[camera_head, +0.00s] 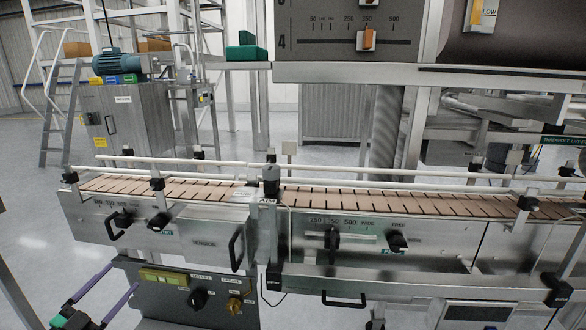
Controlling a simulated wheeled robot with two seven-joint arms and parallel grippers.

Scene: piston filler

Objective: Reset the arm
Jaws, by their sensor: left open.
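My left gripper (122,277) shows at the bottom left corner. Its two long purple fingers are parallel and apart, pointing up and to the right, with nothing between them. Its dark body with green parts is cut by the bottom edge. The fingers appear in front of the floor, left of the control panel (188,297) below the conveyor; I cannot tell the exact gap. My right gripper is out of view.
A slatted conveyor (390,201) with rails, knobs and protruding handles (235,250) crosses the view. A large machine housing (340,73) hangs above it. A grey cabinet with a blue motor (122,64) and a ladder (60,118) stand behind. Floor (35,235) at left is clear.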

